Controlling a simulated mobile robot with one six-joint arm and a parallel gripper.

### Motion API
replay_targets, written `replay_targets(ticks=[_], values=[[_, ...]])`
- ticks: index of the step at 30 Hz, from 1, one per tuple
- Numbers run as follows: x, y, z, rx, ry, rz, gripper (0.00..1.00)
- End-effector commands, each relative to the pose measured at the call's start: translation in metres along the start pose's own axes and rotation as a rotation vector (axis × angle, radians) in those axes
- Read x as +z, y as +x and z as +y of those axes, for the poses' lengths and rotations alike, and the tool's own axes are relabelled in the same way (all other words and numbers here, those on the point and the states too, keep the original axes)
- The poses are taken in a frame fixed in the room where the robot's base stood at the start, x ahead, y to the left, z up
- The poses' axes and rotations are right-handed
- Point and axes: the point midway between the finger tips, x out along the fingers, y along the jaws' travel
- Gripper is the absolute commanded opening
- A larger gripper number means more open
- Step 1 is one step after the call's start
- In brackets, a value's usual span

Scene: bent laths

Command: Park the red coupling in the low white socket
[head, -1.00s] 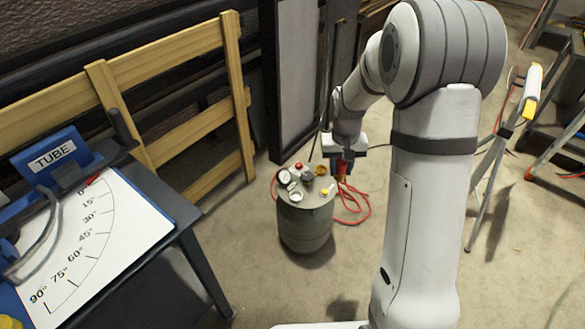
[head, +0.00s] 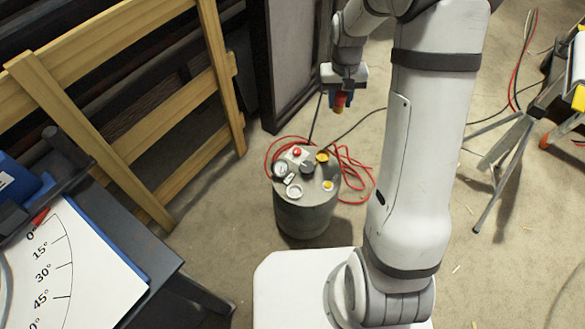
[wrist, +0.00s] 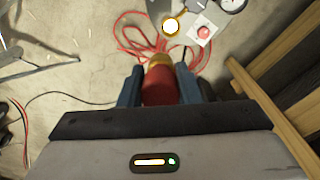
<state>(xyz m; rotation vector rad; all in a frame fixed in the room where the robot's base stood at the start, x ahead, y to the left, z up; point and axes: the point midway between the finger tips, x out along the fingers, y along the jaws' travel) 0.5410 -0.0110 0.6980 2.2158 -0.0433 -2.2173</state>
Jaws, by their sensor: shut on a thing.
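My gripper (head: 341,98) is shut on the red coupling (head: 340,99), which has a yellow end pointing down. In the wrist view the coupling (wrist: 160,88) sits between the blue fingers of my gripper (wrist: 158,75), its yellow end farthest from the wrist. The coupling hangs clear of the grey drum (head: 304,215), above and behind its top in the head view. A low white ring, which looks like the white socket (head: 295,191), sits on the drum's top near the front edge. It looks empty. I cannot make it out in the wrist view.
The drum top also carries a gauge (head: 280,170), a red button (head: 297,152), a dark knob (head: 307,167), a yellow ring (head: 322,157) and a small yellow-topped piece (head: 328,185). Red hose (head: 355,170) lies behind the drum. A table (head: 100,270) stands left.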

Motion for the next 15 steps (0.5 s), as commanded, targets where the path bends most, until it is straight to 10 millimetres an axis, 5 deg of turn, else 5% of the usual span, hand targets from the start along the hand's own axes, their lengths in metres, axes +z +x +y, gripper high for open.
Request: replay_targets(ticks=[8, 15], values=[[0.005, 0.012, -0.013, -0.003, -0.130, 0.001, 0.06], [0.026, 0.056, -0.046, -0.012, -0.662, 0.008, 0.06]])
